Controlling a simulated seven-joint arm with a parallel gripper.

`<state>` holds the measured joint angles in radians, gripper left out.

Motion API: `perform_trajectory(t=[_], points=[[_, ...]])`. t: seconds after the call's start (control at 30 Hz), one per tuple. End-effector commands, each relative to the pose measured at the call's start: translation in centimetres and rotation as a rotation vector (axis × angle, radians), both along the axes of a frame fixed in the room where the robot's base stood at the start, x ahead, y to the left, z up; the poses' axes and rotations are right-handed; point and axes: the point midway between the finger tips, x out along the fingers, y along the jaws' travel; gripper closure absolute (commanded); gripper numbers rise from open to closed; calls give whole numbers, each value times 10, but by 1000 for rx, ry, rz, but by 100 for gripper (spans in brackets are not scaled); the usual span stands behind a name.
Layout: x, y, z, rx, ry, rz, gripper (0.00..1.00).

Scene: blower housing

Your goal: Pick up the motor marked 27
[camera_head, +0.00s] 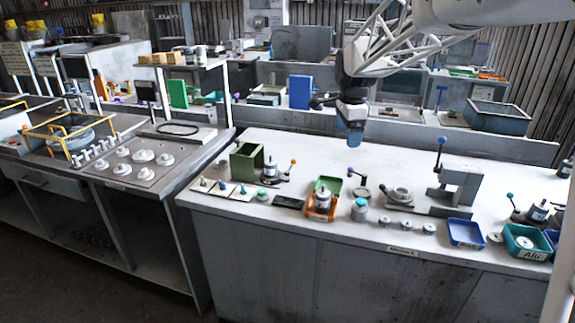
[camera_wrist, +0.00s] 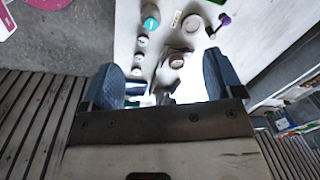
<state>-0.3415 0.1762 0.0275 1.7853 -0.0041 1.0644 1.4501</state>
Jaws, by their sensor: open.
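I cannot read the number 27 on any part. Motor-like metal cylinders with light bands stand on the white bench: one (camera_head: 322,199) at the orange holder in the middle, one (camera_head: 539,211) at the right, and one (camera_head: 565,169) at the right edge. Another, turquoise-topped cylinder (camera_head: 360,209) stands right of the orange holder. My gripper (camera_head: 352,133) hangs above the back of the bench, pointing down, away from these parts. In the wrist view its two blue fingers (camera_wrist: 164,82) are wide apart with nothing held between them; small bench parts show beyond them.
A green box (camera_head: 246,161) stands at the left of the bench. A grey press-like stand (camera_head: 460,184) with a blue-knobbed lever rises right of centre. A blue tray (camera_head: 466,233) and a teal bin (camera_head: 527,243) sit at the front right. The bench's back middle is clear.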

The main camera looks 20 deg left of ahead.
Motion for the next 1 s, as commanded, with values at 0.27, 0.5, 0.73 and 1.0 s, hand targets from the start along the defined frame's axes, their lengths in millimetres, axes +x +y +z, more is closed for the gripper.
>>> perform_trajectory(t=[0.27, 0.5, 0.73, 1.0], points=[[48, 62, -27, 7, 26, -143, 14], [83, 116, -53, 11, 44, -270, 14], [111, 170, -84, 10, 61, -392, 14], [137, 235, -125, 7, 78, -533, 14]])
